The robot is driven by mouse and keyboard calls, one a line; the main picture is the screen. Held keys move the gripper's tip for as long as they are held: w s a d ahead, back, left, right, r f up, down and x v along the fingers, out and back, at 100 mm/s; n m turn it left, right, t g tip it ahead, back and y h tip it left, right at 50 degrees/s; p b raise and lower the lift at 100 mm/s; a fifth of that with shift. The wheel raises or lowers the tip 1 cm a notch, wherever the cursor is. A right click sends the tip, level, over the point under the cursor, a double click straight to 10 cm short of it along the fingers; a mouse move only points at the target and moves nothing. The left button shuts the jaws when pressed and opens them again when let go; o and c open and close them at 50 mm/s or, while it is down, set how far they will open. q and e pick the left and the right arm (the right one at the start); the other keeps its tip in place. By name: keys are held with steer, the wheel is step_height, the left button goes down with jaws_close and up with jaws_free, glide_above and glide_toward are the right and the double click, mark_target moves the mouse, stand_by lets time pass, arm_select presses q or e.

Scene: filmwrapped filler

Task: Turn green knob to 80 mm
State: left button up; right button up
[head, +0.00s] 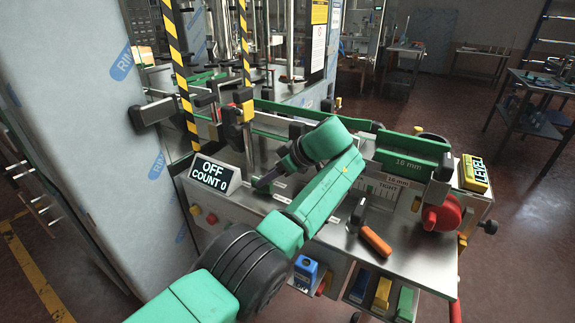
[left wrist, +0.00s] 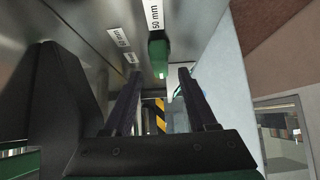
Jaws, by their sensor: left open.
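In the left wrist view the green knob (left wrist: 157,55) is a small upright-looking block under a white "50 mm" label (left wrist: 155,16). Two smaller white labels (left wrist: 121,38) sit left of it, too small to read surely. My left gripper (left wrist: 158,84) is open, with its two dark fingers apart and nothing between them. The knob shows just past the fingertips, in line with the gap; I see no contact. My right gripper is not in view.
A display (head: 213,175) reading "OFF COUNT 0" stands left of my gripper. Yellow-black striped posts (head: 178,70) rise behind it.

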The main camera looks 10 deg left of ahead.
arm_select(q)
steer(key=p+v, duration=0.4)
steer(key=v, duration=0.6)
steer(key=shift+r, duration=0.25)
steer(key=shift+d, duration=0.1)
steer(key=shift+f, duration=0.1)
